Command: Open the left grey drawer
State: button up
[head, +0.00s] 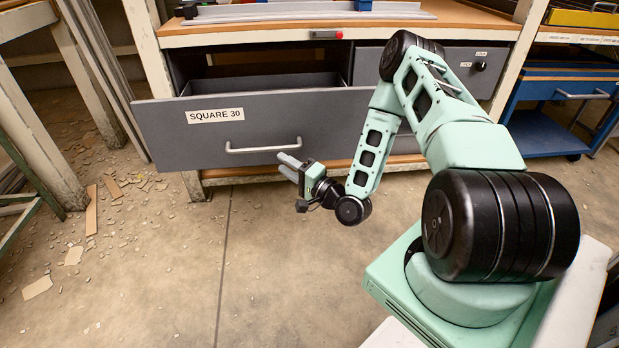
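The left grey drawer (190,140) is pulled well out of the wooden workbench, and its dark inside shows behind the front. Its front carries a "SQUARE 30" label (215,115) and a pale bar handle (262,147). My gripper (289,162) is just in front of and below the right part of the handle, with its fingers pointing up and left towards it. I cannot tell from this view whether the fingers touch the handle or how far apart they are.
A second grey drawer (455,68) at the right of the bench is closed, partly behind my arm. A blue cart (545,125) stands at the far right. The floor in front is open, with debris (75,256) at the left.

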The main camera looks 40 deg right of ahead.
jog(key=v, duration=0.8)
jog(key=shift+p, duration=0.35)
jog(key=w+a+r+n+g+y, duration=0.1)
jog(key=w+a+r+n+g, duration=0.15)
jog(key=a+n+g, duration=0.45)
jog(key=w+a+r+n+g+y, duration=0.1)
jog(key=w+a+n+g, duration=0.25)
jog(key=a+n, duration=0.35)
jog(key=s+a+r+n+g+h, duration=0.25)
jog(key=s+a+r+g, duration=0.2)
jog(key=a, duration=0.25)
jog(key=s+a+r+n+g+h, duration=0.15)
jog(key=s+r, duration=0.25)
jog(key=s, duration=0.4)
jog(key=s+a+r+n+g+p, duration=0.1)
jog(key=s+a+r+n, duration=0.1)
jog(key=s+r, duration=0.35)
jog(key=s+a+r+n+g+h, duration=0.1)
jog(key=s+a+r+n+g, duration=0.15)
jog(key=s, duration=0.75)
notch_tip(320, 180, up, 26)
jog(key=p, duration=2.5)
jog(key=shift+w+d+m+t+p, duration=0.35)
jog(key=shift+w+t+p, duration=0.05)
jog(key=shift+w, duration=0.05)
